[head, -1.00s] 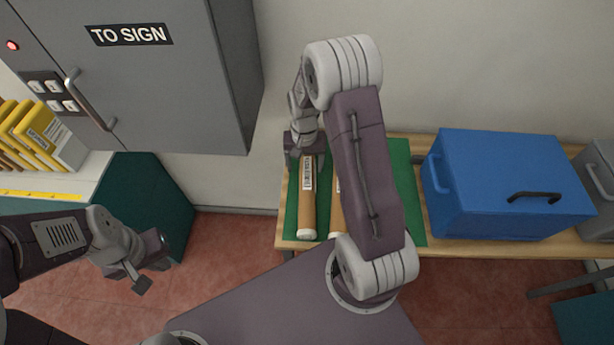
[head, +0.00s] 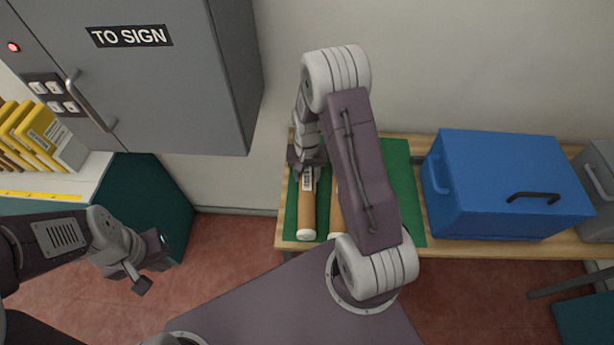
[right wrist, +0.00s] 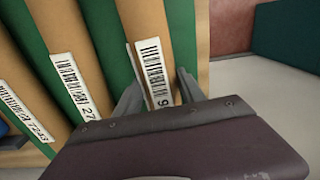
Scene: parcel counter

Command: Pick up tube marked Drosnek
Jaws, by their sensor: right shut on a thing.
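Brown cardboard tubes with white end caps and white barcode labels lie side by side on a green mat (head: 405,190). The leftmost tube (head: 307,213) is the rightmost one in the right wrist view (right wrist: 150,35). My right gripper (head: 307,168) is shut on this tube at its label, one finger on each side; the tube still lies at the mat. A second tube (head: 337,222) is mostly hidden behind my right arm; the right wrist view shows two other tubes left of the held one. The name Drosnek is not legible on any label. My left gripper (head: 150,277) is open and empty, away at the left.
The mat lies on a wooden table (head: 430,243). A blue box (head: 510,185) with a dark handle stands to the right, a grey one (head: 600,175) beyond it. A grey cabinet marked TO SIGN (head: 200,100) and yellow folders (head: 40,130) are at the left.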

